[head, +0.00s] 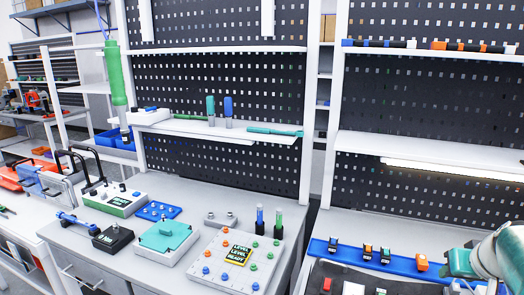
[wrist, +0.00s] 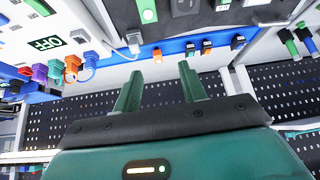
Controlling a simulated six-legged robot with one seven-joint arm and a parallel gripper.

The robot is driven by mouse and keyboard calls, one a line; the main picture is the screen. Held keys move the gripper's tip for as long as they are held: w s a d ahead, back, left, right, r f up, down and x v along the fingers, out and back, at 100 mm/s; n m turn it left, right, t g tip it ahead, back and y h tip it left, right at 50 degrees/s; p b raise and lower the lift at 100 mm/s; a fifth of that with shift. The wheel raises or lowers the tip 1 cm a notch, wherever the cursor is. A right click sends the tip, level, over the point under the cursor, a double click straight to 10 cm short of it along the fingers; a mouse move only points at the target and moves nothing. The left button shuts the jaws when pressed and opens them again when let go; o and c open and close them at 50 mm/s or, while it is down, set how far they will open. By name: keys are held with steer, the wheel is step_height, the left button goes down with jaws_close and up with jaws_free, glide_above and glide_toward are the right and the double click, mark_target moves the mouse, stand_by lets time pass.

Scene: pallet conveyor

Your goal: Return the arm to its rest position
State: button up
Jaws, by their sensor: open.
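My gripper (wrist: 160,68) shows in the wrist view with its two green fingers spread apart and nothing between them. The view past the fingers shows a blue rail with small connectors and a dark pegboard; the fingers appear clear of both. In the head view only part of my teal and white arm (head: 490,262) shows at the lower right edge, above the right bench. The fingers cannot be made out there.
A blue rail (head: 375,262) with small connectors lies on the right bench, close to my arm. A white panel (head: 205,252) with coloured knobs stands on the left bench. Shelves (head: 430,152) and pegboards rise behind.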

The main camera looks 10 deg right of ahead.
steer(key=w+a+n+y, duration=0.2)
steer(key=w+a+n, duration=0.1)
steer(key=a, duration=1.4)
steer(key=s+a+n, duration=0.1)
steer(key=s+a, duration=0.2)
steer(key=a, duration=0.5)
steer(key=s+a+n+y, duration=0.1)
steer(key=s+a, duration=0.3)
steer(key=a, duration=0.4)
steer(key=shift+f, duration=0.45)
